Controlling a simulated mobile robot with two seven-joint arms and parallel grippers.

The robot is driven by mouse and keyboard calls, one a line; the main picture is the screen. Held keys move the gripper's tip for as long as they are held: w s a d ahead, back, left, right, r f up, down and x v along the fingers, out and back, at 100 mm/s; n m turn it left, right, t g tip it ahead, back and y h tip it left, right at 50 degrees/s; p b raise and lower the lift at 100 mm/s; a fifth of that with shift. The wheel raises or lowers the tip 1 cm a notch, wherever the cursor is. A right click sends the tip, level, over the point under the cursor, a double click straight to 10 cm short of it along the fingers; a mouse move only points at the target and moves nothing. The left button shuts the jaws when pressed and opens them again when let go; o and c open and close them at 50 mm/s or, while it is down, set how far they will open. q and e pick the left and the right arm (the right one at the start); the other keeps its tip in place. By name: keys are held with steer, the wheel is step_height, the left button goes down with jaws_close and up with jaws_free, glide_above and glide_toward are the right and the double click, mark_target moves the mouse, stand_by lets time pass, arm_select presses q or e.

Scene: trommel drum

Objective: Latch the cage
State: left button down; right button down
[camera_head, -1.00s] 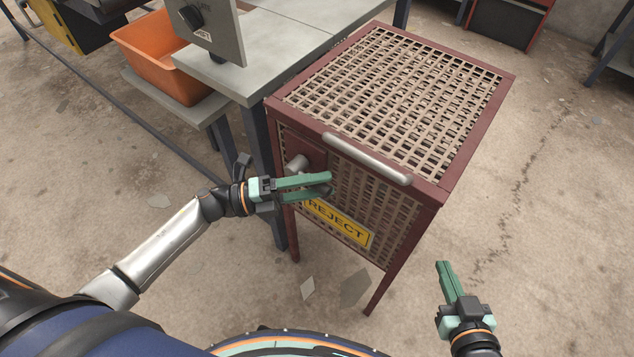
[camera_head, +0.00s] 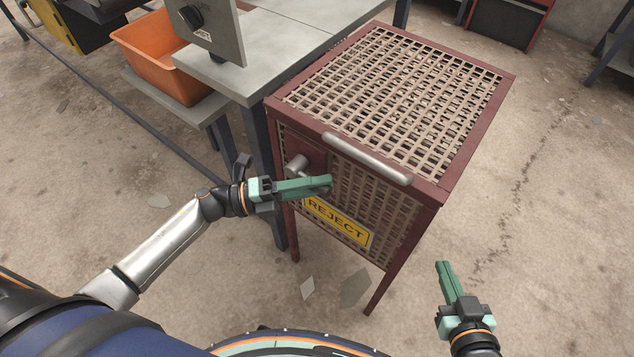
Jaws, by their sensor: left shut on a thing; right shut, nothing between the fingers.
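The cage (camera_head: 443,190) is a dark red metal box on legs with a beige lattice top and front. A yellow REJECT sign (camera_head: 337,221) is on its front. A grey latch (camera_head: 296,165) with a rounded end sits on a red plate at the front's upper left. My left gripper (camera_head: 328,184) is in front of the latch, its green fingers shut on the latch's handle, which they mostly hide. My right gripper (camera_head: 444,266) is shut and empty, low at the right, apart from the cage.
A silver bar handle (camera_head: 367,158) runs along the cage lid's front edge. A grey table (camera_head: 262,62) and an orange bin (camera_head: 158,62) stand left of the cage. A grey box with a black knob (camera_head: 208,30) is above the table.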

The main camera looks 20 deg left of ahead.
mark_target(292, 165)
stand_by(0.9)
